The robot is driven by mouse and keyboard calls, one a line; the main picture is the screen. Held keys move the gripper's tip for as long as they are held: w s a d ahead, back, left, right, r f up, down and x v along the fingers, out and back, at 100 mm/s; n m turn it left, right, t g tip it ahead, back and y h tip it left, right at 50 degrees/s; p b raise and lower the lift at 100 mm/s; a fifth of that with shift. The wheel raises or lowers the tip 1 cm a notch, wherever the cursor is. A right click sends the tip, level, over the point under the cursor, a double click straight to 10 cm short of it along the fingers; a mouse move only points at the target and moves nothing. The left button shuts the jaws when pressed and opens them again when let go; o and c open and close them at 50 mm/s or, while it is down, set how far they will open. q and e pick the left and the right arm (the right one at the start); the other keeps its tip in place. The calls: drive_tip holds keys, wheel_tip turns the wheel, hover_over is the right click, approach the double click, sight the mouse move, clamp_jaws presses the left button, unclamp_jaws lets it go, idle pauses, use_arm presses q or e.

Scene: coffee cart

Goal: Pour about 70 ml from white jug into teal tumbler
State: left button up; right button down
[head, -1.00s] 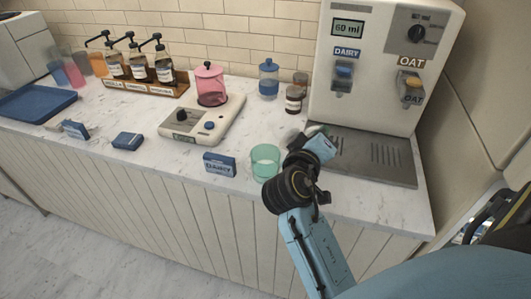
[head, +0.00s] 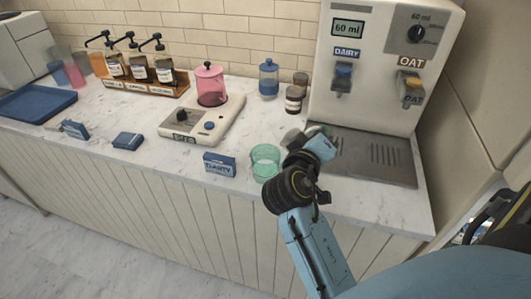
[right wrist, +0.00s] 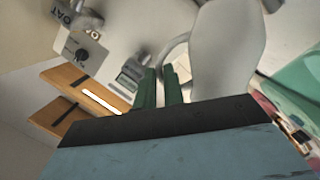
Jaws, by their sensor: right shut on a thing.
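The teal tumbler (head: 265,161) stands upright near the counter's front edge, left of my right gripper (head: 312,142). The right wrist view also shows part of the tumbler (right wrist: 302,82) at the right edge. My right gripper, with green fingers (right wrist: 159,88), is shut on the handle of the white jug (right wrist: 228,48). In the head view the jug (head: 291,137) is mostly hidden behind my gripper and wrist; a small greyish part shows beside the tumbler. The jug appears tilted in the wrist view. Its spout and any liquid stream cannot be made out. My left gripper is not in view.
The dispenser (head: 385,60) with its drip tray (head: 372,158) stands at right. A blue DAIRY box (head: 219,164) is left of the tumbler. Behind are a scale-like device (head: 190,125) with a pink pot (head: 210,85), a blue jar (head: 268,78) and brown jars (head: 294,98).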

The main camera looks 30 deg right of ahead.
idle(0.3)
drive_tip(key=s+d+f+m+y+p, duration=0.4)
drive_tip(key=d+f+m, duration=0.1)
drive_tip(key=d+m, duration=0.1)
drive_tip(key=shift+d, duration=0.35)
idle(0.4)
idle(0.6)
